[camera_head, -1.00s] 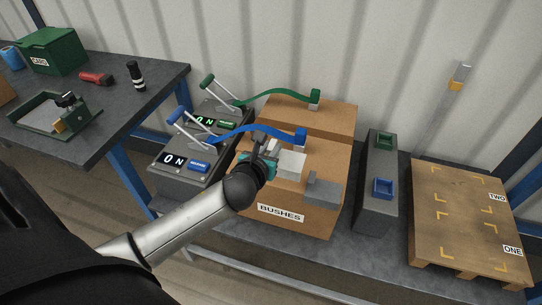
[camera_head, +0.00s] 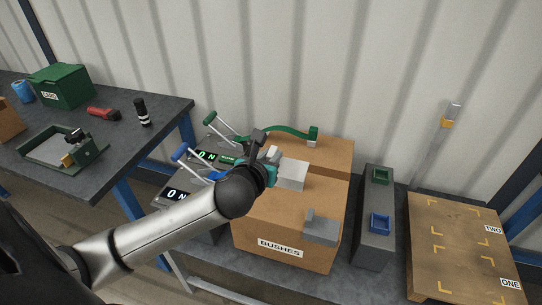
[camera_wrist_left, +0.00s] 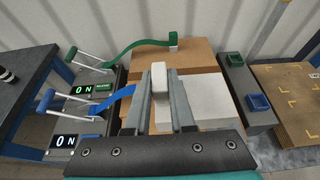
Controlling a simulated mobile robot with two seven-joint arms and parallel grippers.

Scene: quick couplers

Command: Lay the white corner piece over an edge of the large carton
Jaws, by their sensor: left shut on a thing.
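The white corner piece (camera_head: 291,175) is held in my left gripper (camera_head: 268,163), above the large carton labelled BUSHES (camera_head: 262,220). In the left wrist view one white part (camera_wrist_left: 159,75) stands between the fingers and a broad white face (camera_wrist_left: 205,115) shows to their right. The piece appears raised above the carton top, though the gap is hard to judge. A grey corner piece (camera_head: 322,228) lies over the carton's front edge, near its right end. My right gripper is not in view.
A second carton (camera_head: 335,155) stands behind, with a green strap (camera_head: 280,130) over it. A blue strap (camera_wrist_left: 122,95) runs behind my gripper, its end hidden. To the right are a grey stand (camera_head: 372,225) with green and blue holders and a pallet (camera_head: 455,245).

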